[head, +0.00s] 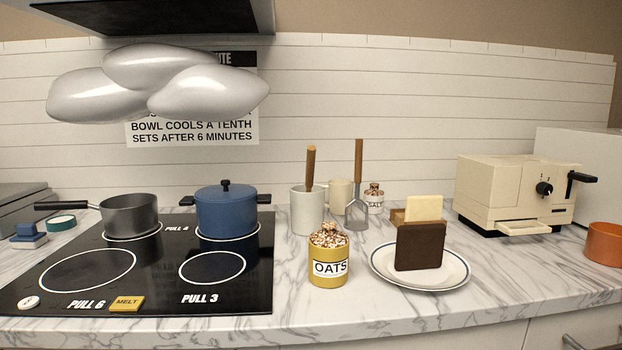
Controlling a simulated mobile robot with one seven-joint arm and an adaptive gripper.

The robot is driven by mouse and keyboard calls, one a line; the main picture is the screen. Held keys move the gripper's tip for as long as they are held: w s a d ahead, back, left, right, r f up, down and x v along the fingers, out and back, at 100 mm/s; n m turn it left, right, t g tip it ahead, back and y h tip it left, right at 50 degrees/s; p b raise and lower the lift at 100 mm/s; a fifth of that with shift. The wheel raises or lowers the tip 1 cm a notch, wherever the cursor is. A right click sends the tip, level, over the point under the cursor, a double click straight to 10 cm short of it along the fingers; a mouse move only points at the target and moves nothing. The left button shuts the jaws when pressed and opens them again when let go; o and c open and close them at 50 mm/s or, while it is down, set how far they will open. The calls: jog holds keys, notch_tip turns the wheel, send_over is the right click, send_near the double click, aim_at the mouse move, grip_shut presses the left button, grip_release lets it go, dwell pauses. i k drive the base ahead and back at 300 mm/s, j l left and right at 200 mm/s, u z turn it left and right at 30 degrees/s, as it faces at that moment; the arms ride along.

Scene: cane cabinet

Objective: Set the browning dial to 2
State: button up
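A cream toaster (512,190) stands on the counter at the right in the head view. Its black round browning dial (544,188) is on the front face, towards the right. The dial has small marks around it, but they are too small to read, so I cannot tell its setting. A black lever (582,178) sticks out at the toaster's right end. My gripper is not in view.
A plate (421,288) with dark and pale slices stands left of the toaster; an orange pot (604,244) is at its right. An oats jar (329,268) and a black hob (150,285) with two pots are further left. Grey rounded shapes (160,82) hang above the hob.

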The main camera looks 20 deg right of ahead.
aim_at(543, 188)
jog(key=z, duration=1.55)
